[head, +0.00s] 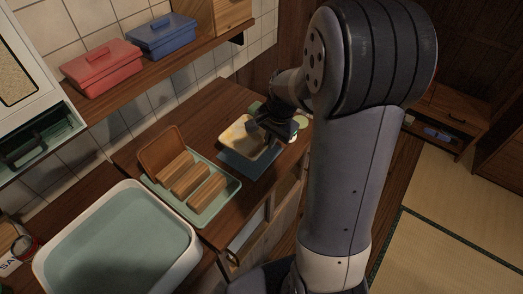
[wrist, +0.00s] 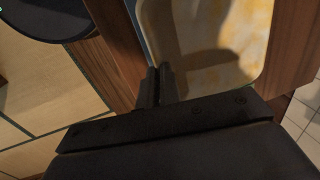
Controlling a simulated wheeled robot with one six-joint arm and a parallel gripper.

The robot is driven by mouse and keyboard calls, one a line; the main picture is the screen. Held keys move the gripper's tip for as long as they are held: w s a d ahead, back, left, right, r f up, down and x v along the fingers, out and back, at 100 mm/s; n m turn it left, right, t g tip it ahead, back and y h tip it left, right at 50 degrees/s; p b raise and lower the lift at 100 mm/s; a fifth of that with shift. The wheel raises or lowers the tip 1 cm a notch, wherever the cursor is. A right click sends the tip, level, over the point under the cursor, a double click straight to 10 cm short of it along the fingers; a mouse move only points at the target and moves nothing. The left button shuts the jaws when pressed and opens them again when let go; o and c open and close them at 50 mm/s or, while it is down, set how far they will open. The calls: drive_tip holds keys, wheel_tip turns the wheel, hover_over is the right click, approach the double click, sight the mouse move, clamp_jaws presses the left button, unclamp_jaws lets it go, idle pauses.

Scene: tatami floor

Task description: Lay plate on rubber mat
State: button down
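The plate (head: 240,135), cream with yellow patches and rounded corners, is over the blue-grey rubber mat (head: 250,166) on the wooden counter. The mat's near part shows below the plate; the rest is covered. Whether the plate touches the mat is hard to tell. My gripper (head: 272,130) is at the plate's right edge. In the wrist view the plate (wrist: 205,35) fills the upper middle. The two dark fingers of my gripper (wrist: 159,85) are close together at its rim and appear shut on it.
A green rack (head: 233,190) with wooden slats stands left of the mat. A large white basin (head: 185,215) is at the near left. Red (head: 100,68) and blue (head: 162,36) boxes sit on the shelf above. A small pale-green item (head: 299,122) lies right of the plate.

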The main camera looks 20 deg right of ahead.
sight(268, 160)
drive_tip(key=shift+f, duration=2.9)
drive_tip(key=shift+f, duration=0.15)
drive_tip(key=c, duration=1.6)
unclamp_jaws()
drive_tip(key=r, duration=0.4)
drive_tip(key=s+d+r, duration=0.1)
drive_tip(key=r, duration=0.3)
drive_tip(key=s+r, duration=0.1)
drive_tip(key=r, duration=0.3)
drive_tip(key=shift+d, duration=0.2)
